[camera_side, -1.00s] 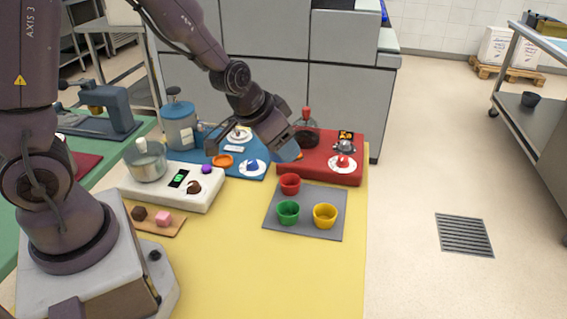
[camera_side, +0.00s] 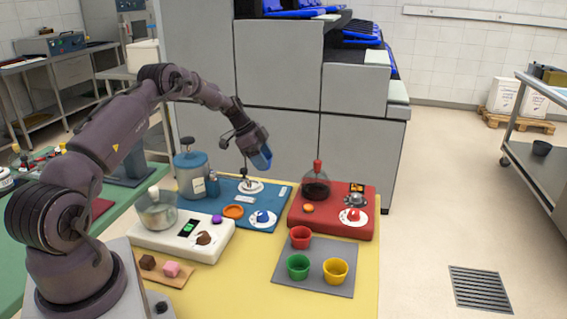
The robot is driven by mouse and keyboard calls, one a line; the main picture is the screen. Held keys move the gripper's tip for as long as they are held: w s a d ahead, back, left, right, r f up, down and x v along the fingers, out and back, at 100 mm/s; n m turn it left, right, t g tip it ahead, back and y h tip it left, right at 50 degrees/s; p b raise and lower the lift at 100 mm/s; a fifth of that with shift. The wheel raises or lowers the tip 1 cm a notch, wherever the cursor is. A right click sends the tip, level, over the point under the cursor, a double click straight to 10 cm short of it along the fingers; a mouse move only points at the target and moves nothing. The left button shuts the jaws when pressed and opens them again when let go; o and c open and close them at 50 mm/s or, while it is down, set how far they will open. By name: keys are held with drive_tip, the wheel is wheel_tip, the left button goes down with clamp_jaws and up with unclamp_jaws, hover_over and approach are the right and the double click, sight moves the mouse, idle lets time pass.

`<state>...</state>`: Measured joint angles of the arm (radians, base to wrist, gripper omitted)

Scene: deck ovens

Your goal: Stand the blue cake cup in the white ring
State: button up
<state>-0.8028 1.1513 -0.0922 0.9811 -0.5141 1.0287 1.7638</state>
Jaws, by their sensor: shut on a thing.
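The fingers are hard to make out against the cup. A white round piece (camera_side: 250,187) with a grey part on it lies on the blue board, below and left of the cup. A white disc (camera_side: 254,222) with a blue knob lies nearer the front of that board. I cannot tell whether either is the white ring.
A grey mat (camera_side: 316,284) holds red (camera_side: 300,237), green (camera_side: 298,266) and yellow (camera_side: 336,270) cups; its back right is bare. A red block (camera_side: 306,225) carries a dark flask (camera_side: 316,187) and a red-knobbed dial. A blue canister (camera_side: 191,175) stands left of the gripper.

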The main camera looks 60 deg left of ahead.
drive_tip(key=shift+m+g, duration=0.3)
drive_tip(key=shift+m, duration=0.4)
drive_tip(key=a, duration=0.1)
drive_tip(key=s+a+f, duration=0.1)
drive_tip(key=a, duration=0.1)
drive_tip(key=s+a, duration=0.1)
drive_tip(key=shift+s+a+f, duration=0.25)
drive_tip(key=shift+f, duration=2.75)
drive_tip(key=shift+r, duration=0.1)
drive_tip(key=shift+r, duration=0.35)
drive_tip(key=shift+f, duration=0.5)
idle(0.6)
drive_tip(key=shift+r, duration=0.55)
drive_tip(key=shift+f, duration=0.85)
idle(0.6)
drive_tip(key=o, duration=0.7)
